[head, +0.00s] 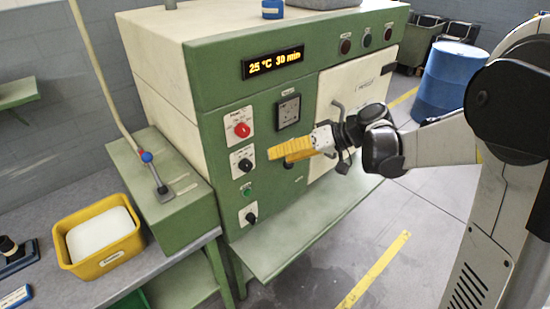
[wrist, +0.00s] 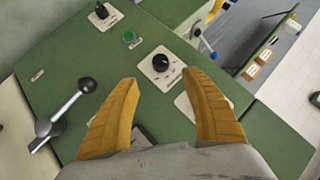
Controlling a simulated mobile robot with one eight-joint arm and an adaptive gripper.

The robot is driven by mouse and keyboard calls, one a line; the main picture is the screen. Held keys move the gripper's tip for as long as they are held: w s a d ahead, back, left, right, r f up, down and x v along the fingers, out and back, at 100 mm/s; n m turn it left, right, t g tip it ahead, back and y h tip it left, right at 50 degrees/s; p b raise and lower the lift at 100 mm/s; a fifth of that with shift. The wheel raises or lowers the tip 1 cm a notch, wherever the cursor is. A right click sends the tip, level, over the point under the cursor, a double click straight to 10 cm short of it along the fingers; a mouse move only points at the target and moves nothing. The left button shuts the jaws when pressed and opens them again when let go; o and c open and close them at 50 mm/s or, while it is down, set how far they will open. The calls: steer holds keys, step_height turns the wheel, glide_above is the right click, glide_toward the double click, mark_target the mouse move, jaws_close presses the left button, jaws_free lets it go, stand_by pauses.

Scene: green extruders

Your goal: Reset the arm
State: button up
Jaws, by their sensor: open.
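My gripper (head: 290,149) has yellow fingers and is in front of the green panel of a machine (head: 225,65) in the head view. In the wrist view my gripper (wrist: 166,112) has its two fingers spread apart with nothing between them. Beyond the fingertips is a black rotary knob (wrist: 161,62) on a white plate. My arm (head: 430,145) reaches in from the right of the head view, roughly level. Whether the fingers touch the panel cannot be told.
A red knob (head: 242,130) and a lit display (head: 273,63) are on the panel. A lever with a black ball (wrist: 87,85) is at the left in the wrist view. A yellow bin (head: 72,262) stands on the left bench. A blue barrel (head: 450,80) stands behind my arm.

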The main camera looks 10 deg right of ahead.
steer(key=shift+s, duration=0.1)
stand_by(0.3)
steer(key=s+d+f+m+t+h+b, duration=0.1)
steer(key=s+d+h+b, duration=0.1)
steer(key=s, duration=0.5)
steer(key=s+d+f+m+h+b, duration=0.2)
steer(key=s+d+h, duration=0.2)
steer(key=s, duration=0.4)
steer(key=s+d+f+m+t+h+b, duration=0.1)
steer(key=s+h, duration=0.3)
steer(key=s, duration=0.4)
steer(key=shift+d+f+t+b, duration=0.3)
steer(key=shift+d+f+b, duration=0.15)
steer(key=shift+d, duration=0.45)
